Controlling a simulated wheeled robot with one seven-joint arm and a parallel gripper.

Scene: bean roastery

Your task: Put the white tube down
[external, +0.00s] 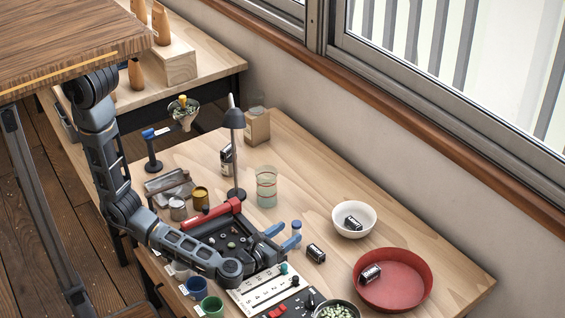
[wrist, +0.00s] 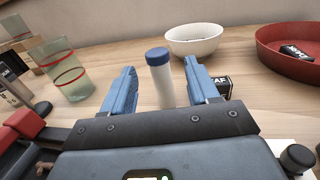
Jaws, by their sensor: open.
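The white tube (wrist: 161,82) with a blue cap stands upright in the wrist view, between the two blue fingers of my gripper (wrist: 160,72). The fingers are open, with a gap on each side of the tube. Its lower end is hidden behind my gripper's body, so I cannot see it meet the table. In the external view my gripper (external: 283,238) is low over the wooden table (external: 320,178), right of the black tray; the tube is hard to tell from the blue fingers there.
A white bowl (external: 340,219) and a red bowl (external: 420,290) stand to the right, each holding a black labelled box. Another black box (external: 316,253) lies close to my gripper. A red-banded glass (external: 266,188) and a lamp (external: 234,119) stand behind. The table's back right is clear.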

